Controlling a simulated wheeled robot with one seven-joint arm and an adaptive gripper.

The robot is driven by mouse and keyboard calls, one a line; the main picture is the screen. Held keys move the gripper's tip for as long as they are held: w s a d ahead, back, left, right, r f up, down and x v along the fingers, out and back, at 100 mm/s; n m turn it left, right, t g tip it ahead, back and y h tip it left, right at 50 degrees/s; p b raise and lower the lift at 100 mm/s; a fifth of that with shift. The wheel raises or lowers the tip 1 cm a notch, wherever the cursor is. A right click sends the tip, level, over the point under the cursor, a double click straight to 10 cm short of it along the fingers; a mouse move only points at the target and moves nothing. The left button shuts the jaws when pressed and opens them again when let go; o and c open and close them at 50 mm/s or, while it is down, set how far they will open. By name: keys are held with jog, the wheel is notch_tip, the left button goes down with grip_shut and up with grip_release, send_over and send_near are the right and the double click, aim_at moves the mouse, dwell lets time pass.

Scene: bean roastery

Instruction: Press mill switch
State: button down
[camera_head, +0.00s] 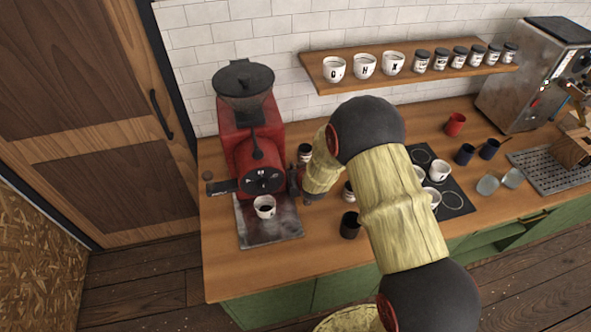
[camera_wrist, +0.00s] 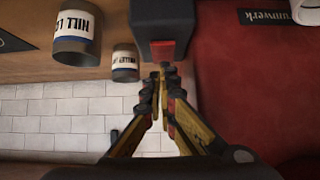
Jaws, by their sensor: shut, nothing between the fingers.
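The red coffee mill (camera_head: 235,150) with a dark hopper stands at the left end of the counter. My gripper (camera_head: 297,181) is at its right side, partly hidden by my wrist and hard to make out. In the wrist view the mill's red body (camera_wrist: 235,85) fills the right. A dark switch box (camera_wrist: 163,20) with a red switch (camera_wrist: 163,50) stands beside it at the top. My gripper's fingers (camera_wrist: 165,68) are shut and empty, with the tips right at the red switch's lower edge. I cannot tell whether they touch it.
Labelled jars (camera_wrist: 75,38) stand close left of the switch box in the wrist view. A cup (camera_head: 264,207) sits on the mill's metal tray (camera_head: 285,226). A dark cup (camera_head: 350,225) stands near the counter's front edge. A shelf (camera_head: 325,85) with cups and jars hangs above.

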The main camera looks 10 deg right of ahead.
jog(key=shift+w+f+b, duration=0.15)
jog(key=shift+f+b, duration=0.3)
jog(key=shift+b, duration=0.25)
jog(key=shift+r, duration=0.15)
jog(key=shift+s, duration=0.9)
